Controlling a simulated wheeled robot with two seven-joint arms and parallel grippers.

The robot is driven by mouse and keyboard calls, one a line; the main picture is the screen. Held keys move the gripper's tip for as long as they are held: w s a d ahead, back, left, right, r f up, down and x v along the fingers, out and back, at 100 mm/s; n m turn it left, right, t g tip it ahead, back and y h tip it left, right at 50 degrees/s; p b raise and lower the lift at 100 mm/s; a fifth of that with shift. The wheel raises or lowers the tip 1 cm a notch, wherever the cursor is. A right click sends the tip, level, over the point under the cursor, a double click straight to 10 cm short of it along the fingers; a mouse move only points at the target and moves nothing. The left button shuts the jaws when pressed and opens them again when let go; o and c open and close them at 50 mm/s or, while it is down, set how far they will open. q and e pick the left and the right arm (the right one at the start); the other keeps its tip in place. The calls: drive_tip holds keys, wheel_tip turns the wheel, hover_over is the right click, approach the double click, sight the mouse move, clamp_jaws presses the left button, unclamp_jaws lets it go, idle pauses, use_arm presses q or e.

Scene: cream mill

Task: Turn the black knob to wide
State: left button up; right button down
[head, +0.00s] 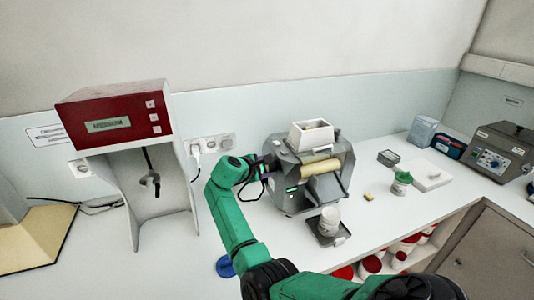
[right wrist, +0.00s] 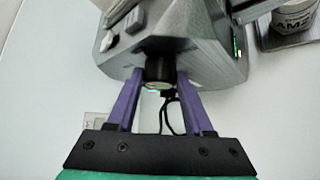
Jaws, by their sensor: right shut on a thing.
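The grey mill (head: 290,198) with a white hopper (head: 312,136) and a pale roller (head: 321,168) stands on the bench in the head view. The black knob (right wrist: 159,69) sticks out of the mill's side in the right wrist view. My right gripper (right wrist: 160,80) has its two purple fingers on either side of the knob, shut on it. In the head view my right gripper (head: 268,166) is at the mill's left side, and the knob is hidden there. I cannot read any wide marking or the knob's setting. My left gripper is not in view.
A red-topped device (head: 118,115) stands to the left, with a wall socket (head: 212,144) behind. A white jar (head: 329,219) stands on a dark tray (head: 318,233) in front of the mill. A black cable (right wrist: 170,112) hangs below the knob. A green-lidded jar (head: 402,181) stands right of the mill.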

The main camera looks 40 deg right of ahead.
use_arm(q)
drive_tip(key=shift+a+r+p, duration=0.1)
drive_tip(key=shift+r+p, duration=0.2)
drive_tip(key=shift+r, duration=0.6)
use_arm(e)
drive_tip(key=shift+w+d+r+n+g+y, duration=0.15)
drive_tip(key=shift+n+g+y, duration=0.4)
drive_tip(key=shift+g, duration=0.35)
drive_tip(key=shift+w+d+r+n+g+y, duration=0.1)
drive_tip(key=shift+n+g+y, duration=0.25)
drive_tip(key=shift+n+g, duration=0.45)
drive_tip(key=shift+f+g, duration=0.15)
drive_tip(key=shift+g, duration=0.15)
drive_tip(key=shift+c, duration=1.5)
unclamp_jaws()
drive_tip(key=shift+d, duration=0.2)
drive_tip(key=shift+a, duration=0.1)
